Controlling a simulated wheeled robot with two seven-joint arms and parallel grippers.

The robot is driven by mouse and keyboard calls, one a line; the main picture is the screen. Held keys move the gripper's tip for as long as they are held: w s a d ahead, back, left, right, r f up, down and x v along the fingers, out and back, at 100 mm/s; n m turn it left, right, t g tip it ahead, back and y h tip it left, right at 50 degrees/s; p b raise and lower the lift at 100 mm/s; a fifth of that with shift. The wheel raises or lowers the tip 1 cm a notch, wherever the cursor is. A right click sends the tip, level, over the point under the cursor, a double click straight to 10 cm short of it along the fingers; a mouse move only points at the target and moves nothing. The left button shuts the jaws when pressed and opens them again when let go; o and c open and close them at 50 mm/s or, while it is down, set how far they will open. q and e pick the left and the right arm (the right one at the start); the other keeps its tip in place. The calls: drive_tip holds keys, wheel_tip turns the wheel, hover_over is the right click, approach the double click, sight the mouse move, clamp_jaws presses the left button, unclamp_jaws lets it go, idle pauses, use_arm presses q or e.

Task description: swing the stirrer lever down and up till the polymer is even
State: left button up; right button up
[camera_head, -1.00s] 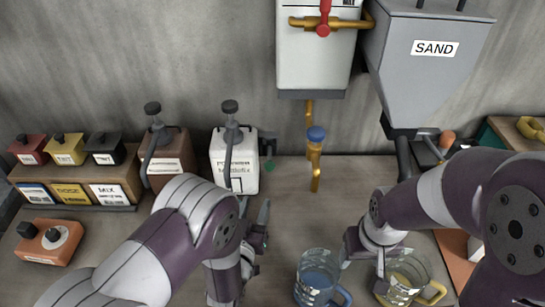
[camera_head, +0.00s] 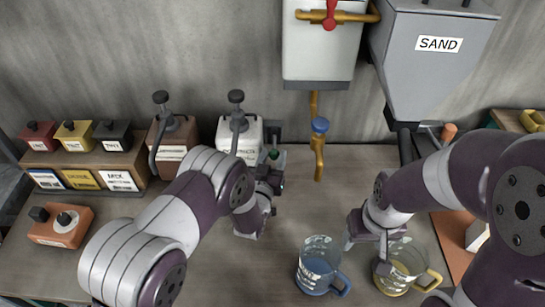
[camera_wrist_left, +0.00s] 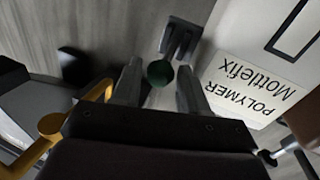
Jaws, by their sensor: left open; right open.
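The white polymer container (camera_head: 237,138) stands at the back wall, partly hidden by my left arm; its "POLYMER Mottlefix" label (camera_wrist_left: 258,90) is clear in the left wrist view. A green knob (camera_head: 273,154), apparently the stirrer lever's end, is at its right side below a dark bracket (camera_head: 273,131). In the left wrist view the knob (camera_wrist_left: 160,73) sits between the fingertips of my open left gripper (camera_wrist_left: 161,82), with gaps visible; depth is hard to judge. The polymer inside is not visible. My right gripper (camera_head: 366,243) is open beside the yellow-handled jug (camera_head: 404,262).
A blue jug (camera_head: 318,264) stands in front of the brass tap (camera_head: 319,150). The sand hopper (camera_head: 428,75) hangs at the right. A brown container (camera_head: 174,143) and a rack (camera_head: 80,173) of small boxes stand left. The table between the left gripper and blue jug is clear.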

use_arm(q)
clamp_jaws()
drive_tip(key=r+g+p, duration=0.2)
drive_tip(key=r+p, duration=0.1)
drive_tip(key=p, duration=0.1)
drive_tip(key=shift+w+r, duration=0.1)
drive_tip(key=shift+w, duration=0.1)
drive_tip(key=shift+w+r+n+g+y+p, duration=0.2)
drive_tip(key=shift+n+g+y+p, duration=0.1)
drive_tip(key=shift+g+p, duration=0.15)
drive_tip(key=shift+w+f+b, duration=0.1)
drive_tip(key=shift+w+b, duration=0.15)
drive_tip(key=shift+b, duration=0.2)
drive_tip(key=shift+r, duration=0.35)
unclamp_jaws()
drive_tip(key=shift+f, duration=0.1)
